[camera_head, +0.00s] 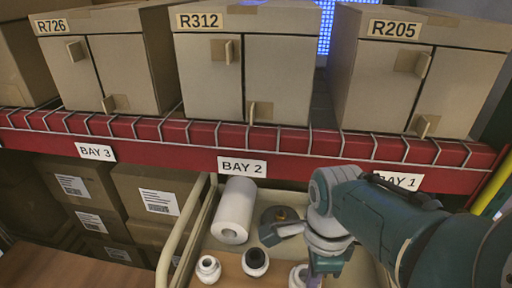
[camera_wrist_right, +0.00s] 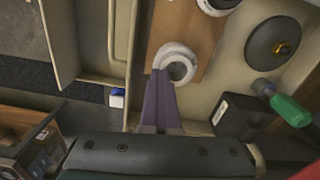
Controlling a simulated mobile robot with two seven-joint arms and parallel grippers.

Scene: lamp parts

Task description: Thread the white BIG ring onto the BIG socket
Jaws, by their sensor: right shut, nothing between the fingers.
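A white ring-shaped piece (camera_wrist_right: 187,54) lies on a wooden board, right at my right gripper's fingertips. It also shows in the head view (camera_head: 297,272), partly behind my right gripper (camera_head: 322,270). My right gripper (camera_wrist_right: 162,78) is shut and empty. I cannot tell whether this piece is a ring alone or a ring around a socket. A white piece with a black centre (camera_head: 255,269) and a white piece with a round opening (camera_head: 208,273) stand left of it. No marking shows which is BIG. My left gripper is not in view.
The parts are in a cream tray (camera_head: 184,238). A white roll (camera_head: 236,207) and a dark disc with a brass centre (camera_wrist_right: 264,50) lie there. A black box (camera_wrist_right: 238,116) and a green handle (camera_wrist_right: 291,110) are nearby. A red shelf beam (camera_head: 200,133) crosses behind.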

